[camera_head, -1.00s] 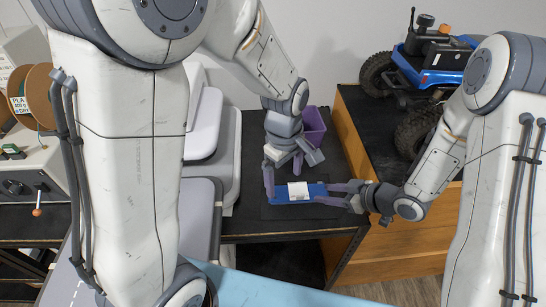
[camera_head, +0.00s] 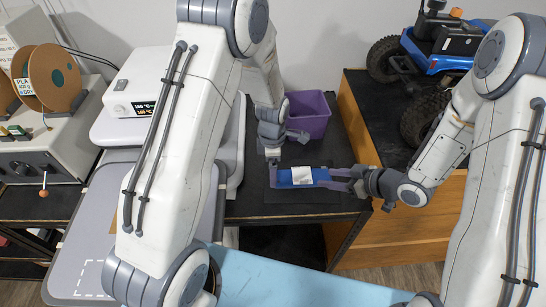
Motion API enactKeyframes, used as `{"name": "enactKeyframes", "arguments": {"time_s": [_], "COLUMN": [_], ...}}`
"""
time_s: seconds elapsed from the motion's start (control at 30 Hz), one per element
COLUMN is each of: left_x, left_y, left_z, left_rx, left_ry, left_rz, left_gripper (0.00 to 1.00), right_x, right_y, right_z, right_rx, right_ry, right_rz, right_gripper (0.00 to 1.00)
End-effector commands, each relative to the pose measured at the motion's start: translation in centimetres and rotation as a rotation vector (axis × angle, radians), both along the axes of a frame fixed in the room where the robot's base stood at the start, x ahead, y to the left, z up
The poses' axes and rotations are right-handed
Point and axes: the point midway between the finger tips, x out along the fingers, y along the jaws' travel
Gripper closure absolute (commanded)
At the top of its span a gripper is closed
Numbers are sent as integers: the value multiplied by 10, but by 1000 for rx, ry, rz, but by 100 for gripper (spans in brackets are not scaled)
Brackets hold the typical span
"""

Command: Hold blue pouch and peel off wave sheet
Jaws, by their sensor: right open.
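The blue pouch (camera_head: 285,180) lies on the dark bench top, with a white sheet or label (camera_head: 302,175) on its middle. The wave pattern cannot be made out at this size. My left gripper (camera_head: 272,176) points down at the pouch's left end. Its fingers overlap each other in the view, so their gap is hidden. My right gripper (camera_head: 334,179) comes in from the right, lying low, with its purple-grey fingers open at the pouch's right end. Whether either gripper touches the pouch is unclear.
A purple bin (camera_head: 309,117) stands just behind the pouch. A wooden cabinet (camera_head: 375,222) with a blue crawler (camera_head: 436,52) on top is at the right. A white device with a display (camera_head: 140,88) and a spool (camera_head: 51,84) are at the left.

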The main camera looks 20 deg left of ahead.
Motion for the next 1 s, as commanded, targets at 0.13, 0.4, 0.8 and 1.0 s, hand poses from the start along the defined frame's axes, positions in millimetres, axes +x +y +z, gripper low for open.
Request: {"name": "enactKeyframes", "arguments": {"time_s": [0.13, 0.4, 0.8, 1.0], "left_x": [0, 0, 0, 0], "left_y": [0, 0, 0, 0], "left_z": [-20, -32, -32, -32], "left_rx": [0, 0, 0, 0], "left_ry": [2, -1, -1, -1], "left_rz": [-1, -1, -1, -1], "left_gripper": [0, 0, 71, 71], "right_x": [0, 0, 0, 1], "right_y": [0, 0, 0, 7], "right_z": [0, 0, 0, -5], "right_rx": [0, 0, 0, -67], "right_ry": [0, 0, 0, -9], "right_rz": [0, 0, 0, 40], "right_gripper": [50, 50, 54, 57]}}
